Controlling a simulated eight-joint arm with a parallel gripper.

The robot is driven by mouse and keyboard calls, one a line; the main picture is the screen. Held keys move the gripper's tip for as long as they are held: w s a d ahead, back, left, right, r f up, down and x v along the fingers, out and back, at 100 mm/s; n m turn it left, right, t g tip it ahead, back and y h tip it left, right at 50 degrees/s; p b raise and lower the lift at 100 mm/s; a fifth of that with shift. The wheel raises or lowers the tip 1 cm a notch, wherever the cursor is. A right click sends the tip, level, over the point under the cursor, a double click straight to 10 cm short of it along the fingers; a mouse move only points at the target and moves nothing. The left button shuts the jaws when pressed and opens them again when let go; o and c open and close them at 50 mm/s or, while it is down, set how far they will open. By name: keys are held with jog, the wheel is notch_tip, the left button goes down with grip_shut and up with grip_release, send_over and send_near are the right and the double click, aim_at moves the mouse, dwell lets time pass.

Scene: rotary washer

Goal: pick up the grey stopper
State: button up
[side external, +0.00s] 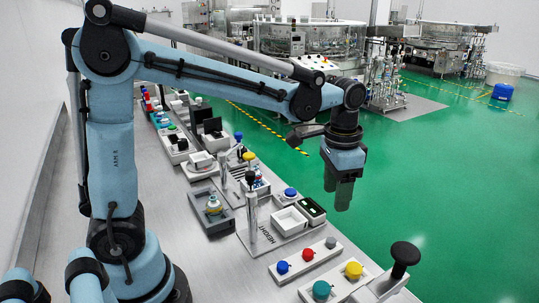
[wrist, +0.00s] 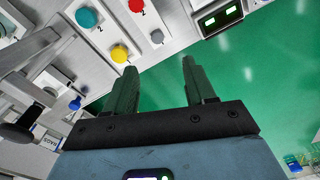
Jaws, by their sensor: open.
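The grey stopper (side external: 331,242) is a small round knob at the right end of a white strip, beside a red stopper (side external: 308,254) and a blue stopper (side external: 283,267). In the wrist view the grey stopper (wrist: 157,36) shows beyond my fingertips, near the strip's edge. My gripper (side external: 337,197) points down with its fingers apart and empty, above the stopper's level and apart from it. In the wrist view my gripper (wrist: 159,65) has the green floor between its fingers.
A teal stopper (side external: 321,290) and a yellow stopper (side external: 354,270) sit on another strip in front. A black-knobbed lever (side external: 406,254) stands at the right. A black box with a green display (side external: 312,209) and a white tray (side external: 289,221) lie behind the grey stopper.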

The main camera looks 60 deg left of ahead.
aim_at(331, 240)
jog(key=shift+w+d+f, duration=0.1)
jog(key=shift+d+f, duration=0.05)
jog(key=shift+f, duration=3)
jog(key=shift+w+d+f, duration=0.1)
jog(key=shift+f, duration=3)
grip_shut()
